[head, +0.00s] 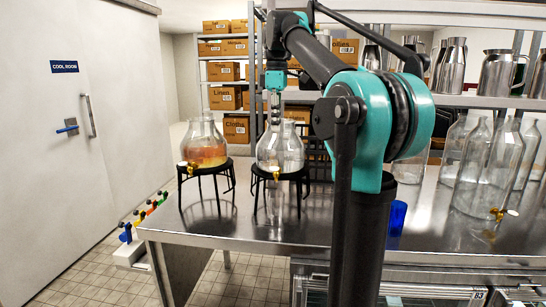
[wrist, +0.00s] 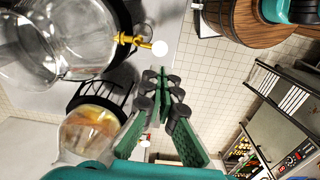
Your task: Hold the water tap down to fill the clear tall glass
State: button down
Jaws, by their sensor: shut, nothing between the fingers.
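The clear glass dispenser (head: 268,152) stands on a black wire stand (head: 262,174), with a gold tap (head: 276,174) low on its front. In the wrist view this tap (wrist: 133,40) ends in a white round knob (wrist: 160,47). My gripper (head: 275,116) hangs above the tap in the head view, over the dispenser's outline. In the wrist view its fingers (wrist: 157,76) are together and empty, their tips below the knob in the picture and seemingly apart from it. I cannot clearly make out a clear tall glass under the tap.
A dispenser of orange drink (head: 208,154) stands to the left on its own stand. A blue glass (head: 396,217) is right of my arm. Clear bottles (head: 488,168) crowd the counter's right side. A wooden barrel (wrist: 235,22) shows in the wrist view. The front counter (head: 230,222) is bare.

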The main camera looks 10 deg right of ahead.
aim_at(275, 168)
jog(key=shift+w+a+r+n, duration=0.1)
jog(key=shift+r+n, duration=0.05)
jog(key=shift+r, duration=0.4)
jog(key=shift+w+r+n, duration=0.1)
jog(key=shift+r+n, duration=0.05)
jog(key=shift+r, duration=0.4)
jog(key=shift+f, duration=0.15)
notch_tip(275, 168, down, 14)
jog(key=shift+r, duration=0.1)
